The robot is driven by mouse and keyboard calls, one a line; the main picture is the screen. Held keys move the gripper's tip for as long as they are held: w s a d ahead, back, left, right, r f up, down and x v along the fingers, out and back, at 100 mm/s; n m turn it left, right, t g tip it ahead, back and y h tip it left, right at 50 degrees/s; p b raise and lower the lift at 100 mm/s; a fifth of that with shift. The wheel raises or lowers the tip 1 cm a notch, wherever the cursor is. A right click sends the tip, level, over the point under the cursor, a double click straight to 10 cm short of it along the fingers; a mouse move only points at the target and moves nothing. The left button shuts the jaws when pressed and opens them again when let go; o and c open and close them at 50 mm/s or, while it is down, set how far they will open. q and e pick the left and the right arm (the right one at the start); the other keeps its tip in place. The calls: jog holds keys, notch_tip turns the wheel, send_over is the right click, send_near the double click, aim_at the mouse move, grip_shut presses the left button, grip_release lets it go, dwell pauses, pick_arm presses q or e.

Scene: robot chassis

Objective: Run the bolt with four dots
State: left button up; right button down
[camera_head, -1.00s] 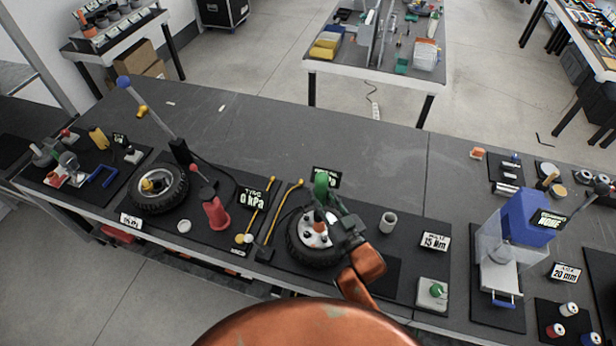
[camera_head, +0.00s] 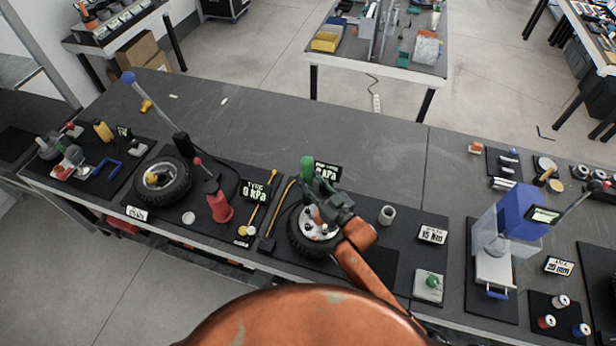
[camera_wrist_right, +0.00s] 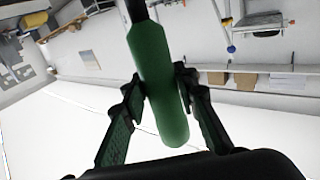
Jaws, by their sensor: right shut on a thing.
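My right gripper (camera_head: 325,203) is over the wheel (camera_head: 299,241) at the middle of the bench. It is shut on a tool with a green handle (camera_head: 307,168); the handle (camera_wrist_right: 160,85) also shows between the fingers in the right wrist view. An orange-red part (camera_head: 316,215) shows below the gripper, over the pale hub (camera_head: 308,226). The hub has dark bolt heads on it, but their dot marks are too small to read. The gripper and tool hide part of the hub. My left gripper is not in view.
A grey cup (camera_head: 387,215) and a sign reading 15 Nm (camera_head: 433,235) stand right of the wheel. A green knob box (camera_head: 430,285) is near the front edge. A blue press (camera_head: 525,212) stands farther right. The back of the bench is mostly clear.

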jog(key=shift+f+b, duration=1.2)
jog(key=shift+f, duration=2.05)
jog(key=shift+r, duration=0.1)
notch_tip(320, 180, up, 6)
jog(key=p, duration=0.5)
